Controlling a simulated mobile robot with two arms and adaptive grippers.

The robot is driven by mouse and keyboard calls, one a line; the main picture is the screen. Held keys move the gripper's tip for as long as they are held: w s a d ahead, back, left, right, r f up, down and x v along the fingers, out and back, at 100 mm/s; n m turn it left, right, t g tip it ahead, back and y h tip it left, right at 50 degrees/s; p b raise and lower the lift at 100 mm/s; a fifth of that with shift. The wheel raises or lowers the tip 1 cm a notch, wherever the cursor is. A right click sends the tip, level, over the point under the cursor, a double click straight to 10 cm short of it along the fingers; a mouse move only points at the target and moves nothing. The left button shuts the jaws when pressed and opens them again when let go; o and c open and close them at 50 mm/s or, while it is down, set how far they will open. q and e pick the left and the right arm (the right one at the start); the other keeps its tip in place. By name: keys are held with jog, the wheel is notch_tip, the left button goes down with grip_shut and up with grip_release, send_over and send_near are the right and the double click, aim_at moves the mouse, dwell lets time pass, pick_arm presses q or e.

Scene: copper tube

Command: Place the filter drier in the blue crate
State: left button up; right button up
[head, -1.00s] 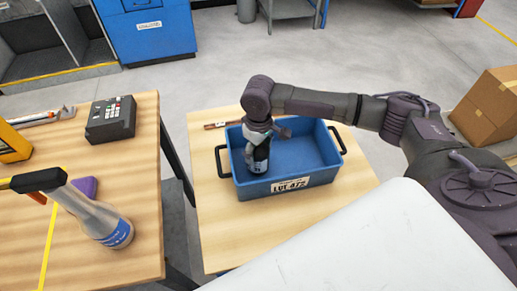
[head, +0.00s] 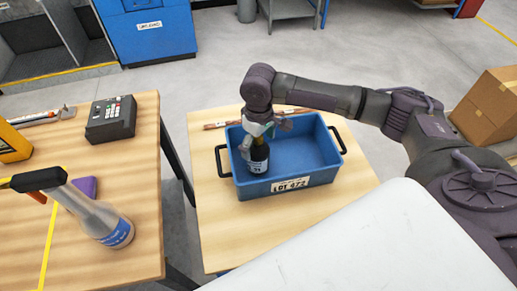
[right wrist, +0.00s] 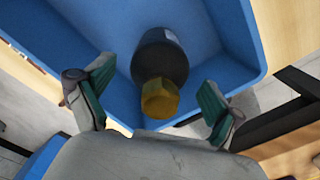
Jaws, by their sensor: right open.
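The filter drier (head: 258,161) is a dark cylinder with a pale label and a brass hex nut on its upper end. It stands roughly upright inside the blue crate (head: 305,179), near the left end. In the right wrist view the filter drier (right wrist: 163,60) lies between and beyond the open fingers, its nut toward the camera. My right gripper (head: 256,142) is open just above the drier, with a gap on both sides of the nut in the wrist view. My left gripper is not in view.
The crate sits on a wooden table (head: 220,235), with a copper tube (head: 215,125) behind it. The left bench (head: 140,190) holds a spray-type bottle (head: 105,222), a dark keypad device (head: 111,118) and yellow tools. The crate's right side is empty.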

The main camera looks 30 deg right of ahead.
notch_tip(320, 180, up, 9)
jog(key=shift+r, duration=0.1)
dwell(0.7)
